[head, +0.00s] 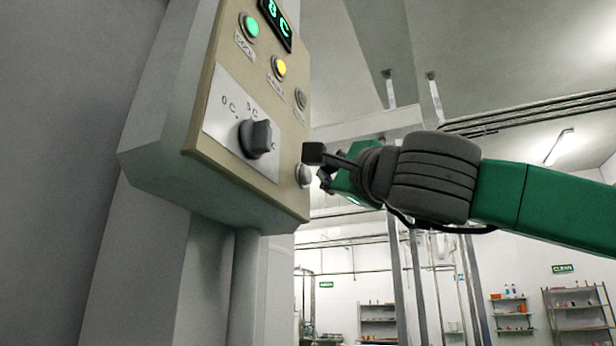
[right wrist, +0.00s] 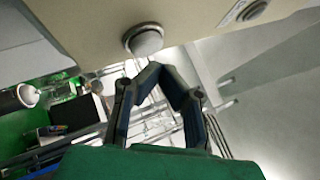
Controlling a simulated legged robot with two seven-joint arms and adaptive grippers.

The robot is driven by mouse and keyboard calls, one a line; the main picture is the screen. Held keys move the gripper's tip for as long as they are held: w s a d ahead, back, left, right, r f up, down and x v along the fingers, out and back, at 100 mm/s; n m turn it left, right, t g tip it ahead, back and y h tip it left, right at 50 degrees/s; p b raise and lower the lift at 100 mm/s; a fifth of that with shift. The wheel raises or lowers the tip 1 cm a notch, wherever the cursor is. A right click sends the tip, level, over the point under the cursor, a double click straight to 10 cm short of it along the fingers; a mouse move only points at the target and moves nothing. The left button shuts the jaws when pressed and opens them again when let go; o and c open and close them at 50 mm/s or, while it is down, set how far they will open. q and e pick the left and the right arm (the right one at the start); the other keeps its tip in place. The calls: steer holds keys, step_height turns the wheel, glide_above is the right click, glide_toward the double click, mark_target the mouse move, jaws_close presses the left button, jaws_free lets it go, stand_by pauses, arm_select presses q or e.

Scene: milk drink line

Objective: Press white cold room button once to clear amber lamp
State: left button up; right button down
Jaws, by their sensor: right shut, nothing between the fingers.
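The white button (head: 304,175) sits low on the right side of the beige control panel (head: 222,65). It also shows in the right wrist view (right wrist: 146,41) as a round white cap in a metal ring. The amber lamp (head: 279,67) is lit yellow, high on the panel. My right gripper (head: 326,175) is just right of the button, with its fingertips partly hidden. In the right wrist view its fingers (right wrist: 155,68) are shut with nothing between them, and the tips are close below the button. I cannot tell whether they touch it.
A black knob (head: 256,138) on a pale scale plate is left of the button. A lit green lamp (head: 250,26), a green-lettered display (head: 275,20) and a grey round fitting (head: 300,98) are above. Shelves (head: 580,315) stand far behind at right.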

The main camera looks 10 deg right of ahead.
steer(key=shift+d, duration=0.15)
steer(key=shift+w+a, duration=0.1)
steer(key=shift+a, duration=0.45)
steer(key=shift+w+a, duration=0.25)
steer(key=shift+a, duration=0.05)
stand_by(0.8)
steer(key=shift+d, duration=0.15)
steer(key=shift+s+d, duration=0.5)
